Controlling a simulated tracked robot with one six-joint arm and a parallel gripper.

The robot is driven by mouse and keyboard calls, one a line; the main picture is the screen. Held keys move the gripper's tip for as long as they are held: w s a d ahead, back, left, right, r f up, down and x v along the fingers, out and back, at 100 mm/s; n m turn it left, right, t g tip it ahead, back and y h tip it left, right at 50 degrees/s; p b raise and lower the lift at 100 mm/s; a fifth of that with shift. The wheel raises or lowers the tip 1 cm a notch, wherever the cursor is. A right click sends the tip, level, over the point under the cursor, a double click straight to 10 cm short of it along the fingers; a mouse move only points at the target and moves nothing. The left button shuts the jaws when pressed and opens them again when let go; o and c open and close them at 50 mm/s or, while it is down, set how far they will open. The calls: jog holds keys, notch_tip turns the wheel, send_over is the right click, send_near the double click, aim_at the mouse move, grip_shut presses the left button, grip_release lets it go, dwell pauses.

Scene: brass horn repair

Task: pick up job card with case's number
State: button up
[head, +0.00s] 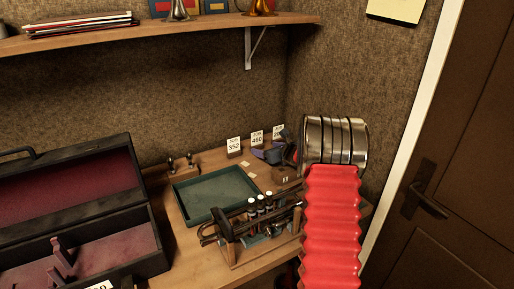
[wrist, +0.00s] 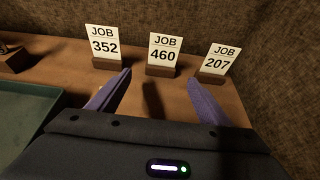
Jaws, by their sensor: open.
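Three white job cards stand upright in small wooden holders at the back of the bench. Card 352 (wrist: 104,43) is on the left, card 460 (wrist: 163,52) in the middle and card 207 (wrist: 218,62) on the right. They also show in the head view as card 352 (head: 233,145), card 460 (head: 257,138) and, partly hidden, card 207 (head: 278,131). My gripper (wrist: 158,92) is open and empty, its purple fingers apart in front of the middle card. The open case (head: 75,205) is at left; its number tag (head: 99,286) is cut off and unreadable.
A green tray (head: 188,207) lies on the bench, with a wooden stand (head: 236,254) holding horn parts in front of it. A shelf (head: 150,38) runs above. A door (head: 450,170) is at right.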

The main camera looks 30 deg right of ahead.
aim_at(258, 146)
jog(key=shift+x, duration=1.1)
jog(key=shift+x, duration=2.6)
jog(key=shift+d+r, duration=0.1)
jog(key=c, duration=1.1)
jog(key=shift+r, duration=0.15)
jog(key=shift+c, duration=0.2)
notch_tip(258, 146, up, 10)
